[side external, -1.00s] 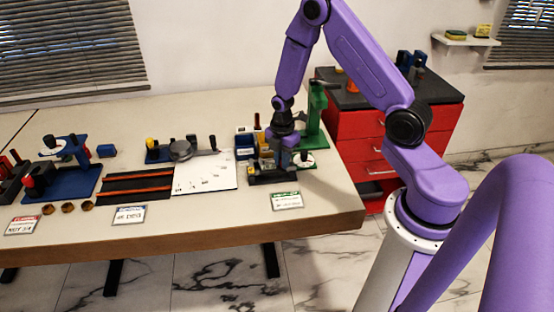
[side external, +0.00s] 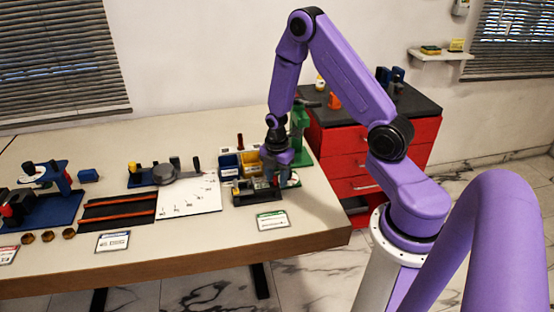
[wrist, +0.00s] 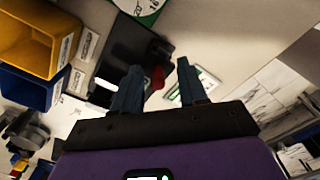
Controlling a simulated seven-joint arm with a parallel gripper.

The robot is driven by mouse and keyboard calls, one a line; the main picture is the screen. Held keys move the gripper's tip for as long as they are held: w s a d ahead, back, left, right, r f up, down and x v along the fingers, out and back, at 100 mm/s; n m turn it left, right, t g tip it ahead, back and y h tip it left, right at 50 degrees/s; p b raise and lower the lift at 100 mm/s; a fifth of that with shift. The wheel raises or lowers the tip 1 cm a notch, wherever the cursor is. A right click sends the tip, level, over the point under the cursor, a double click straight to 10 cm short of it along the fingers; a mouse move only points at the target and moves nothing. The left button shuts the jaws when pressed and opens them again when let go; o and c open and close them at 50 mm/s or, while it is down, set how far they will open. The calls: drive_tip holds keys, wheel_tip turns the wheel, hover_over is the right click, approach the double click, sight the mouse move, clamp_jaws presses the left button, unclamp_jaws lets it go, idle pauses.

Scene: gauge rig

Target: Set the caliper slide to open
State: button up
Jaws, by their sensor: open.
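The dark caliper fixture (side external: 243,192) stands near the table's right end, behind a green-edged label card (side external: 270,219). In the wrist view it shows as a black body (wrist: 128,42) with a red part (wrist: 157,78) beyond and between my fingertips. My gripper (wrist: 158,67) is open with nothing visibly held between its fingers. In the side view my gripper (side external: 271,181) points down at the right part of the fixture and hides some of it. I cannot tell whether a finger touches it, nor read the slide's position.
Blue (side external: 229,165) and yellow (side external: 250,162) bins stand just behind the fixture, with a green stand (side external: 299,130) behind right. A white plate (side external: 190,197) lies to the left. The front table strip right of the label card is clear.

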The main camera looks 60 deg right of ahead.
wheel_tip(320, 180, up, 17)
idle(0.7)
drive_tip(key=s+a+r+m, duration=0.15)
drive_tip(key=s+a, duration=0.25)
drive_tip(key=a, duration=0.5)
drive_tip(key=s+a+r+m, duration=0.1)
drive_tip(key=s+a, duration=0.3)
drive_tip(key=s, duration=0.6)
drive_tip(key=s+a+r+m, duration=0.2)
drive_tip(key=s+a+m, duration=0.1)
drive_tip(key=s, duration=0.6)
drive_tip(key=shift+s+a+r, duration=0.15)
drive_tip(key=shift+s+a, duration=0.25)
drive_tip(key=shift+a, duration=0.5)
drive_tip(key=shift+o, duration=0.3)
